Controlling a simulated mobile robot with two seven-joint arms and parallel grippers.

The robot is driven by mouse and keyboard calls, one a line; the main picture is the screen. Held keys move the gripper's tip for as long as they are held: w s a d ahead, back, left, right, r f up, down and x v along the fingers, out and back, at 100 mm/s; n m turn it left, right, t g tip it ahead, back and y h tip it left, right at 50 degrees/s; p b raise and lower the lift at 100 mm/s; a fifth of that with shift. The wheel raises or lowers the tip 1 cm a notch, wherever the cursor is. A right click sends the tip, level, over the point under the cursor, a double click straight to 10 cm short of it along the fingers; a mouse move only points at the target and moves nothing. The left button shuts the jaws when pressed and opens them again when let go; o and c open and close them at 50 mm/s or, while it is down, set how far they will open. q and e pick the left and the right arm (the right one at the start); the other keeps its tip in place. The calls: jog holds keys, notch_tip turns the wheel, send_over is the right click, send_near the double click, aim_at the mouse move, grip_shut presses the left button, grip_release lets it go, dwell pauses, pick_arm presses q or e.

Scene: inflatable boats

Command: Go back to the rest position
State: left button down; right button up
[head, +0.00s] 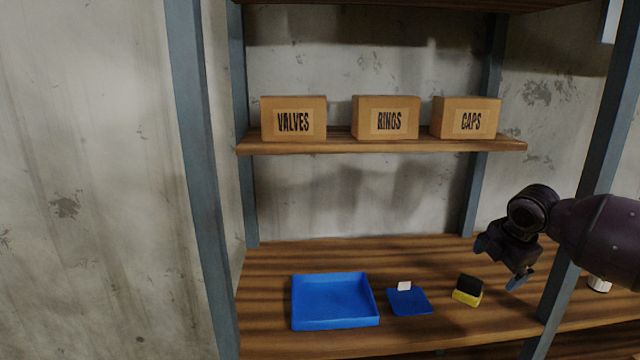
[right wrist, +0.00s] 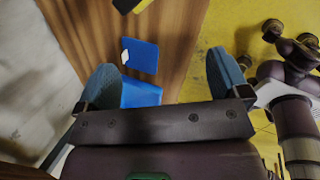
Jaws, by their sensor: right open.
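My right gripper (head: 501,262) is open and empty at the right of the head view, above the right part of the lower wooden shelf. Its two blue fingertips are spread apart in the right wrist view (right wrist: 163,82), with nothing between them held. My right arm comes in from the right edge, in front of the shelf's right post. My left gripper is not seen in the head view.
The lower shelf (head: 270,258) carries a blue tray (head: 335,300), a blue patch (head: 412,305) with a small white piece (head: 404,286), a yellow-black block (head: 467,291) and a white item (head: 598,284). Boxes VALVES (head: 293,104), RINGS (head: 386,104) and CAPS (head: 466,104) stand above.

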jog(key=w+a+r+m+t+y, duration=0.2)
jog(key=w+a+m+t, duration=0.25)
jog(key=a, duration=0.35)
jog(key=s+a+f+m+t+y, duration=0.45)
jog(key=s+a+f, duration=0.2)
jog(key=a, duration=0.25)
jog(key=s+d+f+m+h, duration=0.2)
jog(key=s+f+m, duration=0.2)
jog(key=s+f, duration=0.4)
jog(key=s+d+f+m+g+h, duration=0.1)
jog(key=s+d+f+m+h, duration=0.1)
jog(key=s+f, duration=0.7)
jog(key=s+d+f+m+h, duration=0.2)
jog(key=s+f+m, duration=0.4)
jog(key=s, duration=1)
notch_tip(320, 180, down, 3)
jog(key=shift+s+d+f+g+h, duration=0.15)
jog(key=shift+d+g+h, duration=0.2)
jog(key=shift+d, duration=0.5)
